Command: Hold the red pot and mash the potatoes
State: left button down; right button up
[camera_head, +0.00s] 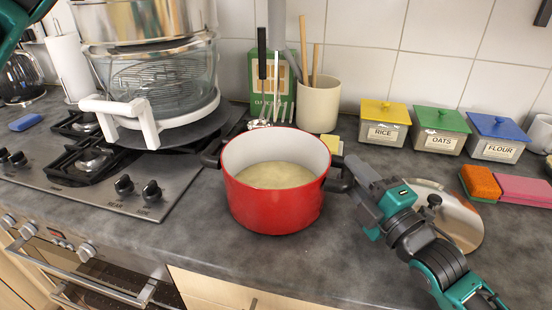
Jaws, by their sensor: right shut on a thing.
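The red pot (275,205) stands upright on the grey counter at the middle, with a pale yellowish mass (274,175) inside, likely the potatoes. It has dark handles on its left and right sides. My right gripper (352,177) reaches in from the lower right and is shut on the pot's right handle; its fingertips are partly hard to make out. A black-handled metal utensil (262,55), perhaps a masher, stands upright behind the pot, its lower end partly hidden. Part of my left arm shows in the top left corner; its gripper is out of view.
A stove (110,175) with black knobs lies left, with a glass cooker (165,80) behind. A utensil jar (318,105) stands behind the pot. A round lid (462,218) lies beside my right arm. Labelled boxes (385,132) and sponges (523,190) are at right.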

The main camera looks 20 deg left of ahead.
jog(key=o, duration=0.9)
jog(key=shift+o, duration=0.2)
